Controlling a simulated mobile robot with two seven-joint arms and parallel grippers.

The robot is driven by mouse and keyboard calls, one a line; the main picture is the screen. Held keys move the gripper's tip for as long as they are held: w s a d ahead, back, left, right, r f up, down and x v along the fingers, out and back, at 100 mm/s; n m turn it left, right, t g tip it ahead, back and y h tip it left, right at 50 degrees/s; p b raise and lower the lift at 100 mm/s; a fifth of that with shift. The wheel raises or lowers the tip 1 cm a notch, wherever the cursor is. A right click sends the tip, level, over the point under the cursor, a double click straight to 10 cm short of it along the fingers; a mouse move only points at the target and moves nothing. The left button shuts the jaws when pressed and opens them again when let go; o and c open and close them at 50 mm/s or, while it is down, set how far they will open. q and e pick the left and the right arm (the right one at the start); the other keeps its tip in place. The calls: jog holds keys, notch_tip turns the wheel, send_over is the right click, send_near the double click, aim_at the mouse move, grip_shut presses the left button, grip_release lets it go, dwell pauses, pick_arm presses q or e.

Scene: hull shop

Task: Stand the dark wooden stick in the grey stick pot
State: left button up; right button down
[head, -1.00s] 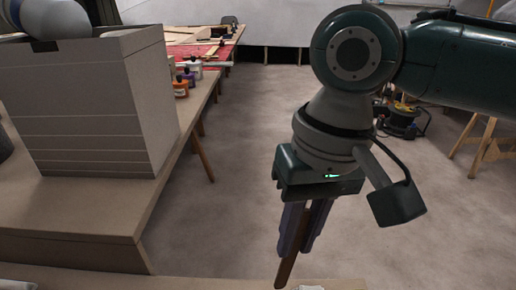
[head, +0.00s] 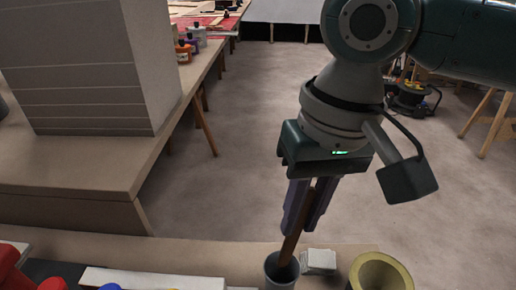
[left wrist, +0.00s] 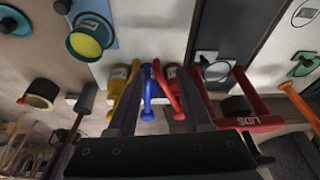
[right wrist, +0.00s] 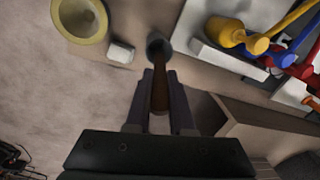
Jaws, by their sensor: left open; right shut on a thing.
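The dark wooden stick (head: 293,236) is held by my right gripper (head: 308,208), slanting slightly, its lower end down and to the left. The grey stick pot (head: 281,279) stands at the bottom of the head view, directly under the stick. The stick's lower end overlaps the pot's mouth; how deep it reaches I cannot tell. In the right wrist view the stick (right wrist: 160,92) runs from between the fingers to the pot (right wrist: 158,44). My left gripper (left wrist: 160,75) is open, seen only in the left wrist view, with a blue object (left wrist: 149,95) showing between its fingers.
A small white block (head: 319,261) and a yellow round pot (head: 381,273) stand right of the grey pot. Red and blue items and a white board (head: 150,279) lie left. A large grey box (head: 90,75) stands on the left bench. Open floor lies beyond.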

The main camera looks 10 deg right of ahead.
aim_at(298, 235)
jog(key=shift+f+b, duration=0.65)
jog(key=shift+f, duration=1.35)
notch_tip(298, 235, down, 4)
jog(key=shift+f+b, duration=0.25)
jog(key=shift+b, duration=0.65)
grip_release()
